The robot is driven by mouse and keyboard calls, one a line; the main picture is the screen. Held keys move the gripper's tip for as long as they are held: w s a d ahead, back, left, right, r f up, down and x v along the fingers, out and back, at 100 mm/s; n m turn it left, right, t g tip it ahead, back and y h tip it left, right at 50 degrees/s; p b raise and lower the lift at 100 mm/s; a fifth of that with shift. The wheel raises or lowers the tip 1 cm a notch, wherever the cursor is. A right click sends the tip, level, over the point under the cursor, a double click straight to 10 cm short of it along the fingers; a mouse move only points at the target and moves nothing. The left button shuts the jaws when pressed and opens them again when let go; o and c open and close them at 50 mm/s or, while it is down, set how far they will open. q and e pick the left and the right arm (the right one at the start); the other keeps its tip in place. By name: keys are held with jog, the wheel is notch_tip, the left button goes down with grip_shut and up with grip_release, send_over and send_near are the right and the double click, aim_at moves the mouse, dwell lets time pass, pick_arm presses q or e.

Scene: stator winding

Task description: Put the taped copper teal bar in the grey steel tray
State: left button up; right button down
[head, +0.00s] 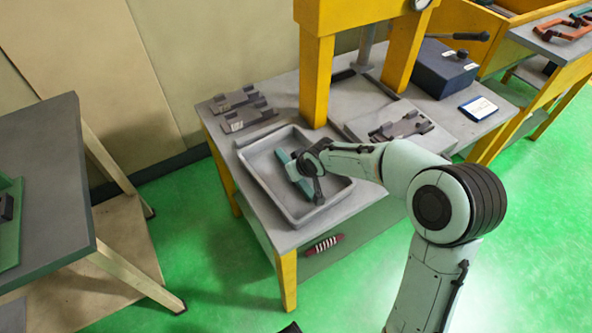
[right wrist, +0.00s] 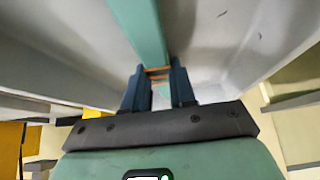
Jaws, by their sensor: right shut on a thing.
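The grey steel tray (head: 333,204) sits on the front left part of the press table; its pale inner wall also fills much of the right wrist view (right wrist: 60,45). The teal bar (head: 285,161) is inside the tray's outline in the head view, slanting from upper left to lower right. My right gripper (head: 308,163) is shut on the bar; in the right wrist view the bar (right wrist: 140,28) runs up from between the fingers (right wrist: 158,88), with orange copper-coloured bands near them. Whether the bar touches the tray floor I cannot tell. My left gripper is not in view.
A yellow press (head: 318,80) stands behind the tray. Dark notched fixtures (head: 248,117) lie left of it, and another plate with a fixture (head: 400,127) lies to the right. A dark blue box (head: 437,68) stands at the back right. A striped red roll (head: 323,244) lies below the tabletop.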

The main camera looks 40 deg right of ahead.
jog(key=c, duration=0.9)
grip_release()
jog(key=shift+r+p, duration=0.2)
jog(key=shift+p, duration=0.1)
jog(key=p+v, duration=0.1)
jog(key=v, duration=1.1)
jog(key=shift+p, duration=0.35)
jog(key=shift+f, duration=0.1)
